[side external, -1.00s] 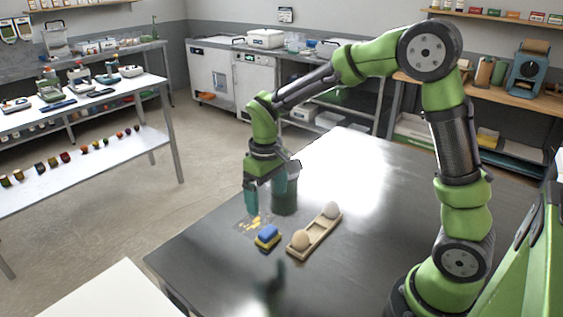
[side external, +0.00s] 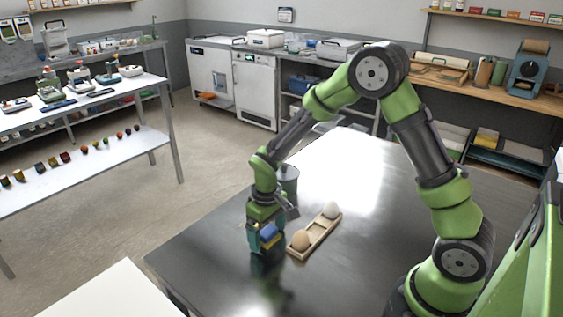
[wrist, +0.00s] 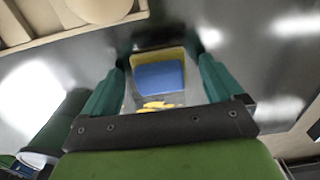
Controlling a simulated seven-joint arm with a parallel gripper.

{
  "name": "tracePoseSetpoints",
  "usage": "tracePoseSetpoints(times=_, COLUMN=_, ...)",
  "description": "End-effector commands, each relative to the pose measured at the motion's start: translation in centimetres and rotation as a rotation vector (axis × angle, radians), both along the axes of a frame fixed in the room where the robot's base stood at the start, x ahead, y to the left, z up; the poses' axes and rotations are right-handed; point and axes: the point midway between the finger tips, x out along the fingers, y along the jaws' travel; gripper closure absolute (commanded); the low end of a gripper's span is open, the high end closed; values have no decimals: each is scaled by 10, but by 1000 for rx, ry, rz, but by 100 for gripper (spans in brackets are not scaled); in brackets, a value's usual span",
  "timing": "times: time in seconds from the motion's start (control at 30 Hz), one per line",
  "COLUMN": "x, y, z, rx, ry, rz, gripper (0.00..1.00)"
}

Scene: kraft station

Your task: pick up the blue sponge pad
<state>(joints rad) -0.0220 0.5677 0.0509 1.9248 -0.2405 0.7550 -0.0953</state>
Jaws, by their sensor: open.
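The blue sponge pad (wrist: 160,77) sits on a yellow block (wrist: 157,54) on the steel table. In the wrist view it lies between the two teal fingers of my gripper (wrist: 162,75), which are apart on either side of it. In the side view my gripper (side external: 266,238) is low over the table at the pad, and the blue pad (side external: 268,231) shows partly beside the fingers. I cannot tell whether the fingers touch it. Yellow bits (wrist: 158,104) lie on a clear patch nearer the palm.
A wooden tray (side external: 316,238) with two egg-like objects lies just right of my gripper; its edge (wrist: 75,37) is at upper left in the wrist view. The table's right side is clear.

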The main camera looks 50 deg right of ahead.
Motion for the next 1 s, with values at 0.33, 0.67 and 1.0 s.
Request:
tracePoseSetpoints(times=0.33, x=0, y=0, z=1, rx=0, ry=0, rz=0, gripper=40)
tracePoseSetpoints(times=0.67, x=0, y=0, z=1, rx=0, ry=0, rz=0, gripper=67)
tracePoseSetpoints(times=1.0, x=1, y=0, z=41, rx=0, ry=-7, rz=0, gripper=67)
